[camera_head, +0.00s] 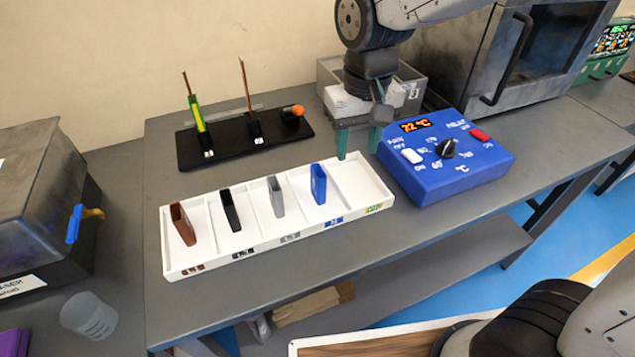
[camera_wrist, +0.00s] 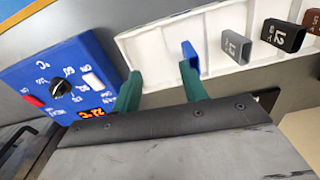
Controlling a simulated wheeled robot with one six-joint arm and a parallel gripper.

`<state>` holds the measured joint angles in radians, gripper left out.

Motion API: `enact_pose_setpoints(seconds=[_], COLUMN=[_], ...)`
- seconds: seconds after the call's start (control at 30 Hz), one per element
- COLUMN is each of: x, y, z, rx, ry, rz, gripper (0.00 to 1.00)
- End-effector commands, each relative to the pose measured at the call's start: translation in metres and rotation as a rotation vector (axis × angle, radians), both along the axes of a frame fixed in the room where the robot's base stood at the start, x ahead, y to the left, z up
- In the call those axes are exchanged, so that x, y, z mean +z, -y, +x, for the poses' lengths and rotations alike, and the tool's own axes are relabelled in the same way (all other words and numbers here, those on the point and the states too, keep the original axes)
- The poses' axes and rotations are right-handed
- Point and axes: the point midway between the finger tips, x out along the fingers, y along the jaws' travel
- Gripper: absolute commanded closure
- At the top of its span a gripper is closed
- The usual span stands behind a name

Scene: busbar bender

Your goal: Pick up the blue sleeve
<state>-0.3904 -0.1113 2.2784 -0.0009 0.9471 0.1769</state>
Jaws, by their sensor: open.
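The blue sleeve (camera_head: 318,184) stands upright in a compartment of the white tray (camera_head: 218,260), right of the grey sleeve. My gripper (camera_head: 358,142) has green fingers and is open and empty. It is above the tray's back right edge, behind and to the right of the blue sleeve. In the wrist view the blue sleeve (camera_wrist: 190,55) shows just beyond the tip of the right finger, partly hidden by it. The gripper (camera_wrist: 160,82) also shows there with its fingers apart.
Brown (camera_head: 183,224), black (camera_head: 230,210) and grey (camera_head: 276,196) sleeves stand left in the tray. A blue control box (camera_head: 445,165) sits close to the right of my gripper. A black stand with rods (camera_head: 228,150) and a grey bin (camera_head: 327,75) are behind.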

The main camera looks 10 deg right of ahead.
Motion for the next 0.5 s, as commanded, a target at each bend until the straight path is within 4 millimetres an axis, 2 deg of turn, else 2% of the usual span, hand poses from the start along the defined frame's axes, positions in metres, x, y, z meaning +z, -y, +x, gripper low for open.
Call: enact_pose_setpoints(seconds=[0.03,0.1,0.2,0.33,0.5], x=[-0.013,-0.027,-0.041,-0.051,-0.069], y=[-0.018,-0.038,-0.056,-0.067,-0.069], z=[0.008,0.017,0.024,0.027,0.028], rx=[0.022,0.041,0.057,0.066,0.067], ry=[-0.012,-0.018,-0.023,-0.027,-0.028], rz=[-0.005,-0.007,-0.010,-0.012,-0.012], gripper=[0.56,0.56,0.56,0.56,0.56])
